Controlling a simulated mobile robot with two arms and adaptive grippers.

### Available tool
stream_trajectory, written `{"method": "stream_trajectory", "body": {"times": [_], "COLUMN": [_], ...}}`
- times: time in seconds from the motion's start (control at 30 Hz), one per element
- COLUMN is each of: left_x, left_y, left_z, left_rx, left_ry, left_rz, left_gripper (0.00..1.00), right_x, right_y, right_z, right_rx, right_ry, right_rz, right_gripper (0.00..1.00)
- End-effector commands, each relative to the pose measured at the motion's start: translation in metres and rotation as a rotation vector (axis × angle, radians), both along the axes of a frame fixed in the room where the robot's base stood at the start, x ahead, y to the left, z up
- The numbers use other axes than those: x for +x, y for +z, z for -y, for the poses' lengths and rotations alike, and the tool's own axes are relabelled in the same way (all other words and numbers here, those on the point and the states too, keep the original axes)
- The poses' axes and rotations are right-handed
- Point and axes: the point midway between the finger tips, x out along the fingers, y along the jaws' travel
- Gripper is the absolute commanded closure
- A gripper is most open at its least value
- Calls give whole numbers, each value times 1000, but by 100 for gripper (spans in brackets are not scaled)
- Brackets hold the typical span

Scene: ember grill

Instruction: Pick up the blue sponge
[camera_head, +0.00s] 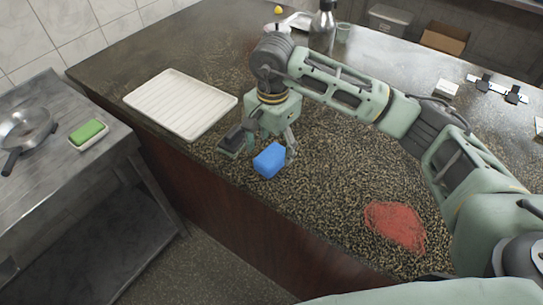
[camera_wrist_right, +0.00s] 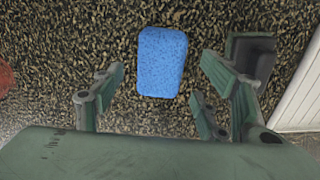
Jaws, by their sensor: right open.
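The blue sponge (camera_head: 269,160) lies on the speckled counter (camera_head: 330,200), near its front edge. It also shows in the right wrist view (camera_wrist_right: 162,62), just beyond the fingertips and lined up between them. My right gripper (camera_head: 268,146) is above and beside the sponge, with its fingers spread. In the right wrist view my right gripper (camera_wrist_right: 160,88) is open and empty. I cannot tell whether a finger touches the sponge. My left gripper is not in view.
A dark block (camera_head: 232,141) sits left of the sponge, close to one finger. A white ribbed tray (camera_head: 180,103) is further left. A red patch (camera_head: 396,226) lies to the right. A green sponge (camera_head: 87,132) and a pan (camera_head: 24,130) are on the metal table.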

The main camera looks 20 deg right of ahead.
Motion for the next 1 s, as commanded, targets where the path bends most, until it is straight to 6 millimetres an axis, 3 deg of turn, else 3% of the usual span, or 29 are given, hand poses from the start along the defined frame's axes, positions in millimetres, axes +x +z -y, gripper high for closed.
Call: {"method": "stream_trajectory", "body": {"times": [0.1, 0.3, 0.53, 1.0], "left_x": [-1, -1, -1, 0], "left_y": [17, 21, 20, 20], "left_z": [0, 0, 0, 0], "left_rx": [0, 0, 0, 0], "left_ry": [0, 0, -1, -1], "left_rz": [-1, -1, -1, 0], "left_gripper": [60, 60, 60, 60], "right_x": [-4, -2, -2, -2], "right_y": [-15, -39, -41, -41], "right_z": [-3, -3, -3, -3], "right_rx": [1, 3, 3, 3], "right_ry": [0, 0, 0, 0], "right_rz": [-8, -3, -1, -1], "right_gripper": [33, 33, 33, 73]}}
